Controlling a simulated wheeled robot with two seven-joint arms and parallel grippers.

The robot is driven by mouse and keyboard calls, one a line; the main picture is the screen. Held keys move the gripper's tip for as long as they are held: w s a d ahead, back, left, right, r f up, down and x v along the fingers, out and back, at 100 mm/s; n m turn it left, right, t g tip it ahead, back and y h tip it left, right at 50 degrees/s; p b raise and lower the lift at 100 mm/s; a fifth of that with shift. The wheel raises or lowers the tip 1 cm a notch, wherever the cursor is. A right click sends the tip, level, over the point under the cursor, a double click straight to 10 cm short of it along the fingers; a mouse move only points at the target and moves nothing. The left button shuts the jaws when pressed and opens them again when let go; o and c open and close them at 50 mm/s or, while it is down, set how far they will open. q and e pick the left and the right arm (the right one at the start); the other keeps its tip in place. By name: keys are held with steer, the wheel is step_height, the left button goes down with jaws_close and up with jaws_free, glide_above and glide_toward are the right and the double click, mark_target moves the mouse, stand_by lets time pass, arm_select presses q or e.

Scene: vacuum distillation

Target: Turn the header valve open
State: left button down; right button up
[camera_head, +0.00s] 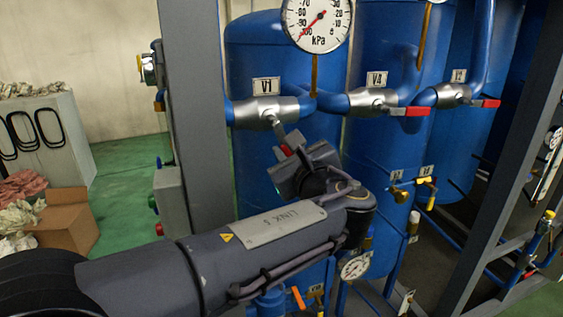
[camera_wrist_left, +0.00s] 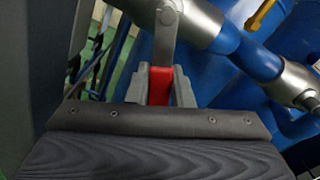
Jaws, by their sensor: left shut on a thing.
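The header valve labelled V1 is a silver body (camera_head: 266,112) on the blue header pipe, below its V1 plate (camera_head: 266,86). Its lever runs down and right from the body and ends in a red grip (camera_head: 286,150). My left gripper (camera_head: 288,158) comes from below, shut on the red grip. In the left wrist view the red grip (camera_wrist_left: 160,84) sits between the two grey fingers, with the metal lever (camera_wrist_left: 166,40) reaching up to the silver body (camera_wrist_left: 188,18). The fingers hide part of the grip. My right gripper is not in view.
Valves V4 (camera_head: 372,101) and another to its right (camera_head: 452,95) have red levers lying along the pipe. A kPa gauge (camera_head: 318,22) hangs above. A grey post (camera_head: 194,120) stands left of V1. Blue tanks (camera_head: 262,62) stand close behind. A cardboard box (camera_head: 68,222) is at left.

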arm_select(q)
steer(key=n, duration=0.1)
steer(key=d+n+b, duration=0.1)
steer(key=n, duration=0.1)
steer(key=shift+w+d+r, duration=0.15)
steer(key=shift+w+r, duration=0.1)
steer(key=n+b, duration=0.1)
steer(key=d+r+n, duration=0.1)
steer(key=n, duration=0.1)
steer(key=shift+w+d+r+n+b, duration=0.2)
steer(key=shift+n+b, duration=0.1)
steer(key=shift+b, duration=0.1)
steer(key=shift+w+d+r+n+b, duration=0.2)
steer(key=shift+r+n, duration=0.3)
steer(key=shift+n, duration=0.5)
steer(key=shift+s+d+r+n+b, duration=0.1)
steer(key=shift+r+n+b, duration=0.2)
steer(key=shift+r+n, duration=0.5)
steer(key=shift+w+d+r+n+b, duration=0.1)
steer(key=shift+r+n+b, duration=0.15)
steer(key=shift+n, duration=0.95)
steer(key=c, duration=1.3)
jaws_free()
steer(key=shift+s, duration=0.15)
